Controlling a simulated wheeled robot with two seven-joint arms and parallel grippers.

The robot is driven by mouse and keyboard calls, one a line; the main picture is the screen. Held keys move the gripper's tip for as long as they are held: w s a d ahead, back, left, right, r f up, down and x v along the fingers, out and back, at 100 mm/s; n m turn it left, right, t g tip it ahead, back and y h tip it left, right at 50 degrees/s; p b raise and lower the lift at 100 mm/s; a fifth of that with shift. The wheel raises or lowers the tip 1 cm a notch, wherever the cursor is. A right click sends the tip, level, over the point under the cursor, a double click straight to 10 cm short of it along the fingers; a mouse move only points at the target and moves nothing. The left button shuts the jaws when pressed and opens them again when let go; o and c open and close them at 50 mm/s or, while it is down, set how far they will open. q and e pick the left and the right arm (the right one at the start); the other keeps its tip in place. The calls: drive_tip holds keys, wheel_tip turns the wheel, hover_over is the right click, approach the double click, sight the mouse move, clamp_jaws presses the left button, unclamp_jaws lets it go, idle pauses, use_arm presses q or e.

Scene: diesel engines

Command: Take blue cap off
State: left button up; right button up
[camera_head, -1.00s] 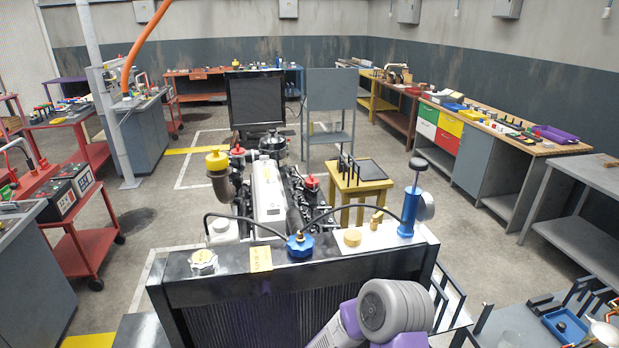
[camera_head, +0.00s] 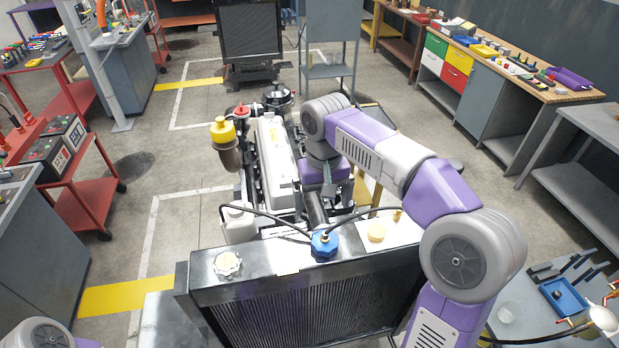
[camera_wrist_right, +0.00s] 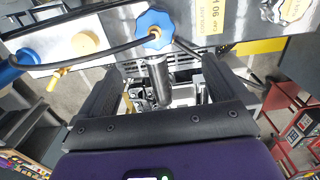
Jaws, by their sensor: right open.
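The blue cap (camera_head: 324,243) sits on the top edge of the radiator, at its middle, with a black hose running to it. In the right wrist view the blue cap (camera_wrist_right: 155,25) is a scalloped knob with a brass fitting at its centre. My right gripper (camera_wrist_right: 155,72) is open and empty there, with its two black fingers spread and the cap beyond their tips. In the head view my right gripper (camera_head: 330,198) hangs over the engine, just behind the cap and apart from it. My left gripper is out of view.
The black radiator (camera_head: 300,305) stands in front of the engine (camera_head: 270,160). A blue cylinder (camera_wrist_right: 10,72) shows at the wrist view's left edge. A red cart (camera_head: 85,205) stands at left.

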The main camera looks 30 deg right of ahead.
sight(326, 233)
drive_tip(key=s, duration=0.1)
drive_tip(key=s+f, duration=0.1)
drive_tip(key=shift+s, duration=0.35)
drive_tip(key=shift+w+f, duration=0.25)
drive_tip(key=shift+f, duration=0.3)
drive_tip(key=shift+w+f, duration=0.2)
drive_tip(key=shift+f, duration=0.3)
wheel_tip(326, 233, down, 5)
drive_tip(key=b, duration=0.5)
drive_tip(key=shift+f, duration=0.2)
drive_tip(key=shift+s+f+b, duration=0.1)
drive_tip(key=shift+f+b, duration=0.65)
drive_tip(key=shift+b, duration=0.1)
drive_tip(key=shift+r, duration=0.15)
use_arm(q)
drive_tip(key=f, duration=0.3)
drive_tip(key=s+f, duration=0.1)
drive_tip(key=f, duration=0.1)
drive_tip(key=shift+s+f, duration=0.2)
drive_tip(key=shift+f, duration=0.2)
use_arm(e)
drive_tip(key=shift+c, duration=0.3)
drive_tip(key=c, duration=1.5)
